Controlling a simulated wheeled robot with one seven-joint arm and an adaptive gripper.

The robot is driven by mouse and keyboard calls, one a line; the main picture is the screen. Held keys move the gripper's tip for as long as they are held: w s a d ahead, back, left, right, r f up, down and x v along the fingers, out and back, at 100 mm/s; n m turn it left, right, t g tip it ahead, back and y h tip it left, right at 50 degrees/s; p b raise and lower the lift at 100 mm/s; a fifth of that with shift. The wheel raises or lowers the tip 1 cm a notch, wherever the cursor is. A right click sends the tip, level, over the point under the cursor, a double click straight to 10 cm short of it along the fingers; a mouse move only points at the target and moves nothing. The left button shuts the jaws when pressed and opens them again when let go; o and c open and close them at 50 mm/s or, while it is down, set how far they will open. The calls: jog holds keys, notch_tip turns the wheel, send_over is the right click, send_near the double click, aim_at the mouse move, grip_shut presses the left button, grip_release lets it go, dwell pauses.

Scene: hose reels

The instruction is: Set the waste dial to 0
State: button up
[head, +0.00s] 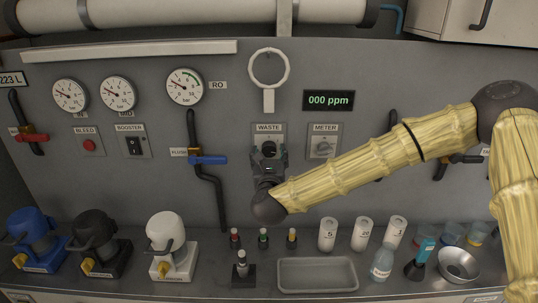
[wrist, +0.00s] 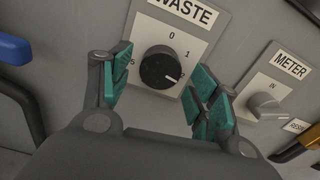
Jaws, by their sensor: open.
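The waste dial (wrist: 160,66) is a round black knob on a white plate under the label WASTE. Its white mark points to the lower right, near the partly hidden 2. The numerals 0 and 1 show above and to the right of the knob, and a 5 shows at its left. My gripper (wrist: 160,60) is open, with one teal-padded finger on each side of the dial. I cannot tell whether the pads touch it. In the head view my gripper (head: 269,153) is in front of the dial (head: 269,148) and partly covers its plate.
The meter knob (wrist: 264,106) is close on the right of my gripper. A blue-handled flush valve (head: 208,160) and pipe are to the left. A ring on a bracket (head: 269,68) is above. Bottles and a grey tray (head: 317,288) stand on the counter below.

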jog(key=c, duration=1)
jog(key=shift+n+b, duration=0.3)
jog(key=n+b, duration=0.2)
jog(key=shift+f+n, duration=0.15)
jog(key=shift+n, duration=0.15)
jog(key=n+b, duration=0.2)
jog(key=n, duration=0.4)
jog(key=shift+d+b, duration=0.1)
jog(key=shift+b, duration=0.3)
jog(key=n, duration=0.4)
jog(key=n+b, duration=0.1)
jog(key=shift+r+n, duration=0.25)
jog(key=shift+n, duration=0.15)
jog(key=n, duration=0.4)
jog(key=shift+r+n, duration=0.1)
jog(key=shift+n, duration=0.3)
